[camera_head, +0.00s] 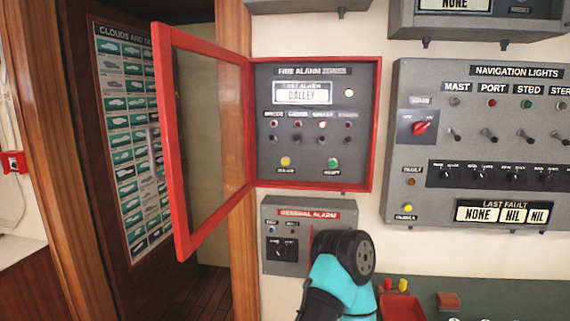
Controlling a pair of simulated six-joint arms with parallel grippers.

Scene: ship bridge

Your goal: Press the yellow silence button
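The fire alarm panel (265,120) hangs on the wall, its red-framed glass door (180,150) swung open to the left. A yellow button (285,161) sits at the panel's lower left, above a small label too blurred to read surely. A green button (334,163) is to its right. Nothing covers the yellow button. A turquoise and black arm part of mine rises at the bottom centre, below the panel and apart from it. Neither gripper's fingers can be seen.
The general alarm box (284,258) is below the panel, partly behind my arm. The navigation lights panel (480,130) at right has another yellow button (407,208). A red tray (402,306) is at lower right. The open door stands out on the left.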

